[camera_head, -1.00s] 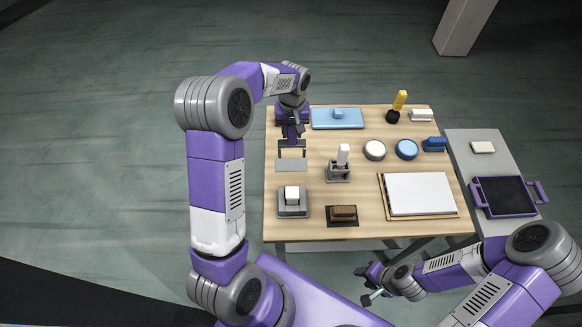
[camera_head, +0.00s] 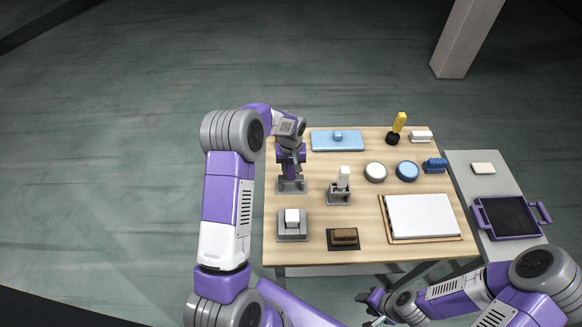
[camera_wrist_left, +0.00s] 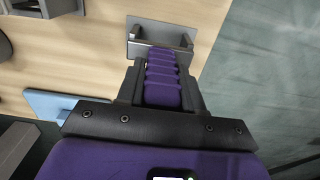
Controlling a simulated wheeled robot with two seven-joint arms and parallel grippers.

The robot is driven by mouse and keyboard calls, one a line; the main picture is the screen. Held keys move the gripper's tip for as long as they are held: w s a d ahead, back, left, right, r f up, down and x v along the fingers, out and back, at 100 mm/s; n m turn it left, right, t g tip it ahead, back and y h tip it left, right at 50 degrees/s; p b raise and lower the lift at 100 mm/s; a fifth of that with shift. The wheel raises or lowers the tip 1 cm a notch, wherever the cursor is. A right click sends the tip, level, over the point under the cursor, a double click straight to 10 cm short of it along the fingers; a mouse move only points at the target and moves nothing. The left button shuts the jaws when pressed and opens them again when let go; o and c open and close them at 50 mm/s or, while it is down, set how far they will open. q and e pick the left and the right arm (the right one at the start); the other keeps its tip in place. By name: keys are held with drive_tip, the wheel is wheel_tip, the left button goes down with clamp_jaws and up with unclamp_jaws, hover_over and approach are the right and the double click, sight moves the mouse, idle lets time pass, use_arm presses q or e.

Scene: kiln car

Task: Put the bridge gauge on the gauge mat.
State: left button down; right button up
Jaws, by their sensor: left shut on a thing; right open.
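My left gripper (camera_head: 291,175) reaches down at the left side of the table and is shut on the bridge gauge (camera_head: 291,181), a small grey bridge-shaped piece. The gauge is over the grey gauge mat (camera_head: 291,190), which is largely covered by it in the head view. In the left wrist view, the fingers hold the grey gauge (camera_wrist_left: 182,50) over the mat (camera_wrist_left: 140,22), whose edge shows beyond it. I cannot tell whether the gauge touches the mat. My right gripper (camera_head: 372,305) is open and empty, off the table's front edge.
A blue tray (camera_head: 350,146) lies behind and right of the left gripper. A grey holder with a white block (camera_head: 339,195) stands to its right, and a grey stand (camera_head: 292,235) in front.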

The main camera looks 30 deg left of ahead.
use_arm(q)
drive_tip(key=c, duration=1.2)
unclamp_jaws()
drive_tip(key=shift+f, duration=0.15)
drive_tip(key=o, duration=0.5)
drive_tip(key=shift+r, duration=0.6)
wheel_tip(320, 180, up, 11)
drive_tip(key=shift+r, duration=0.2)
drive_tip(key=shift+p, duration=0.3)
